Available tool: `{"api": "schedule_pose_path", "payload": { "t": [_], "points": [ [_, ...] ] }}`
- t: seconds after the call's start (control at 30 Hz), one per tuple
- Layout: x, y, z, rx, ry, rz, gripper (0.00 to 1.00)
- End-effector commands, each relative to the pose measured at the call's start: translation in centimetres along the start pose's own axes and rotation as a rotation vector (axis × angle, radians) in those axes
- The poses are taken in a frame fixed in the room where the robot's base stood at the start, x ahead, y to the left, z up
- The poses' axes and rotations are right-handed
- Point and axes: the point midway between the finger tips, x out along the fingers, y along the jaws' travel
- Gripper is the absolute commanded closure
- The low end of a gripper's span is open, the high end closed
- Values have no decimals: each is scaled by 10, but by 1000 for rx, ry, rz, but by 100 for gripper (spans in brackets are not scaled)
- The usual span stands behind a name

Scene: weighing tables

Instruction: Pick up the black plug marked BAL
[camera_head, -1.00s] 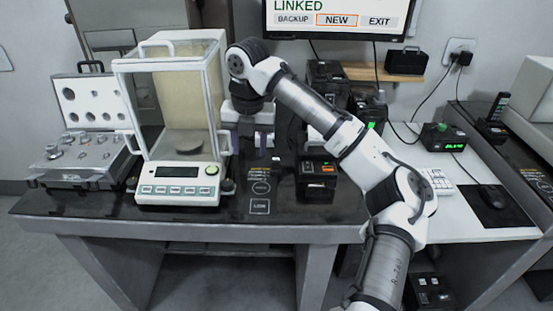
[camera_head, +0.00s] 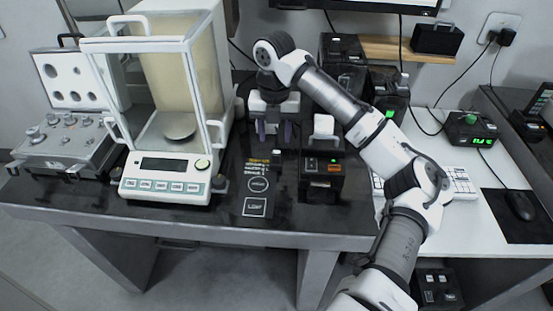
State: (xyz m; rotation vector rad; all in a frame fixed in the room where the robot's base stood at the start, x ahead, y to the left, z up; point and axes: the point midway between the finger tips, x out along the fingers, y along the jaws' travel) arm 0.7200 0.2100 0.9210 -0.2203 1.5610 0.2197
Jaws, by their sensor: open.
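My gripper (camera_head: 273,132) hangs over the dark weighing table, to the right of the balance, with its two fingers pointing down, apart and empty. I cannot read a BAL mark anywhere in this view. A black plug (camera_head: 506,37) sits in the white wall socket at the upper right, far from my gripper; its marking is too small to tell. A small black box (camera_head: 322,182) with a green light and an orange label stands just right of and below my gripper. The balance (camera_head: 167,178) has a glass draft shield and a round pan.
An open case of weights (camera_head: 62,140) stands at the left. Black devices stand behind my arm. A white desk (camera_head: 440,215) at the right holds a keypad, a mouse (camera_head: 520,206) and a box with green digits (camera_head: 474,130). The table's front edge by the printed labels is clear.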

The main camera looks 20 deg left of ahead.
Motion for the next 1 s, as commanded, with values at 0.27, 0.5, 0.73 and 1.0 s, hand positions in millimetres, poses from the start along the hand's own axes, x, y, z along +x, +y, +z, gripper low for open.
{"api": "schedule_pose_path", "payload": {
  "t": [0.27,0.5,0.73,1.0],
  "points": [
    [22,-1,-1,0,0,0,55],
    [56,-4,-5,1,1,0,55],
    [70,-3,-4,1,-1,1,55],
    [69,-3,-4,1,-1,1,72]
  ]
}}
